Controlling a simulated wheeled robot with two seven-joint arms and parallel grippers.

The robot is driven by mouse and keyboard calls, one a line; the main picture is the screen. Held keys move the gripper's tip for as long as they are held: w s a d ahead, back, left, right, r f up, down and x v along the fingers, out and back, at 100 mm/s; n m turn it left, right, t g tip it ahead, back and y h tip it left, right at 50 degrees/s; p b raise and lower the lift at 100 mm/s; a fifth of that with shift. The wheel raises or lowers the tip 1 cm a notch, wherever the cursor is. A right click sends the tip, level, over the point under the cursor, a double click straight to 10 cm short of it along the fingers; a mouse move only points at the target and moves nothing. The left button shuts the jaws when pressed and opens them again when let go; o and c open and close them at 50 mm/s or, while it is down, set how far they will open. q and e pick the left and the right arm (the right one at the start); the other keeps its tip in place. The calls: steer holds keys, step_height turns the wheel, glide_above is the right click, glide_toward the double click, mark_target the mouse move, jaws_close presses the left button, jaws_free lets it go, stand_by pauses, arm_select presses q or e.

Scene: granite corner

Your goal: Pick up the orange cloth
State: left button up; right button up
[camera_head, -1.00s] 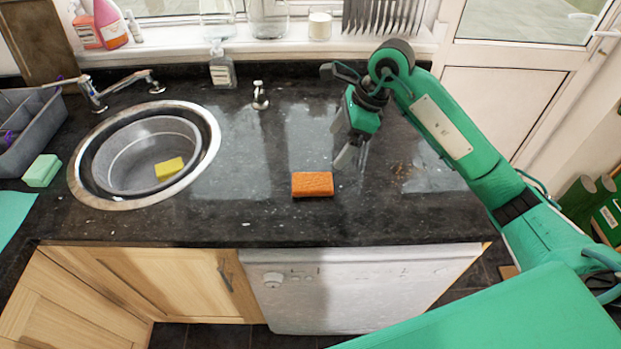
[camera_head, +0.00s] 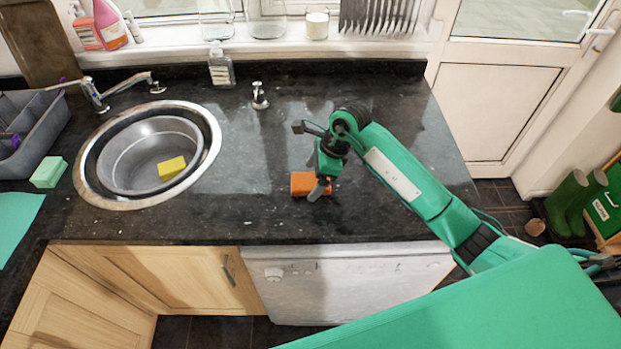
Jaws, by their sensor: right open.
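The orange cloth (camera_head: 301,184) is a small, thick, block-like piece lying on the dark granite counter, right of the sink. My right gripper (camera_head: 320,190) is open and points down at the cloth's right end, hiding part of it. I cannot tell whether the fingers touch the cloth or straddle it. My left gripper is not in view.
The round sink (camera_head: 150,185) holds a yellow sponge (camera_head: 172,168). A green sponge (camera_head: 48,171) and a grey rack (camera_head: 40,125) sit left of it. The counter around the cloth is clear.

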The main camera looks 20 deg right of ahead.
mark_target(313, 181)
steer(key=shift+a+f, duration=0.15)
steer(key=shift+f, duration=0.25)
steer(key=shift+f+b, duration=0.2)
steer(key=shift+b, duration=0.1)
steer(key=c, duration=1.1)
steer(key=shift+o, duration=0.2)
steer(key=shift+r, duration=0.1)
steer(key=shift+r+p, duration=0.2)
steer(key=shift+p, duration=0.25)
step_height(313, 181, up, 20)
steer(key=b, duration=0.4)
steer(key=shift+b, duration=0.4)
